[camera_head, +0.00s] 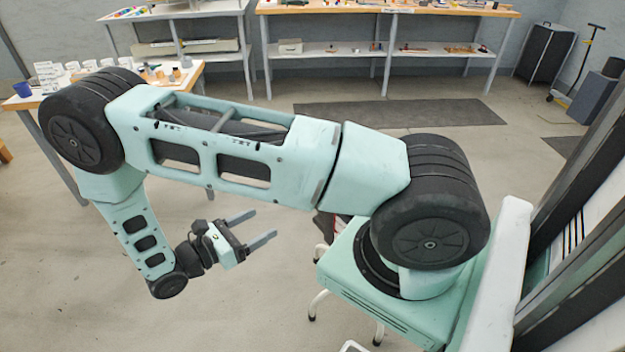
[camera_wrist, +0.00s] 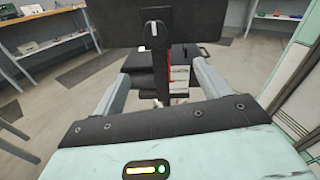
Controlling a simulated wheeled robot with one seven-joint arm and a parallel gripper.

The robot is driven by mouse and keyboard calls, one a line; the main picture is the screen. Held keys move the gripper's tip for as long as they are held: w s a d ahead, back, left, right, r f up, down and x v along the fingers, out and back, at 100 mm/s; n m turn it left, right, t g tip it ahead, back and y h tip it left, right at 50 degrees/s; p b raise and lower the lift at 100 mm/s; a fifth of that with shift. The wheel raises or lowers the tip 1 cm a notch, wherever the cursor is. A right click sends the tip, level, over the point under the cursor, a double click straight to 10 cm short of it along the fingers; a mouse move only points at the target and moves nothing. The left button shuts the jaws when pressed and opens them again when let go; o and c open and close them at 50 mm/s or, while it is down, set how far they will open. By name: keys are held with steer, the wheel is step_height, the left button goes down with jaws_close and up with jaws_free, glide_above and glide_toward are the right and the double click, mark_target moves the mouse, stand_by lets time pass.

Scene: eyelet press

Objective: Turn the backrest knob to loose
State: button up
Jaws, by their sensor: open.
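In the wrist view a dark backrest (camera_wrist: 205,25) spans the top of the picture. On it is a small dark round knob (camera_wrist: 153,29) with a pale pointer mark that looks roughly upright. Below it are a dark upright with a red edge and a white label (camera_wrist: 180,74), and a dark seat (camera_wrist: 141,76). My gripper (camera_head: 263,223) is open and empty in the head view, its fingers pointing right towards the chair. In the wrist view my gripper (camera_wrist: 160,72) has its fingers apart, below and short of the knob. In the head view my arm and body hide most of the chair.
A long workbench (camera_head: 390,9) stands along the back wall, and a table with white cups (camera_head: 75,72) stands at left. A dark mat (camera_head: 400,113) lies on the floor. Pale chair legs (camera_head: 318,303) show beside my base.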

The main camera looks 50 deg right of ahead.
steer(key=w+r+p+x, duration=0.1)
steer(key=p+x, duration=0.4)
steer(key=x, duration=1.3)
steer(key=shift+f+t+h+p, duration=0.2)
steer(key=shift+t+h+p, duration=0.1)
steer(key=shift+h+p, duration=0.1)
steer(key=shift+d, duration=0.15)
steer(key=c, duration=1)
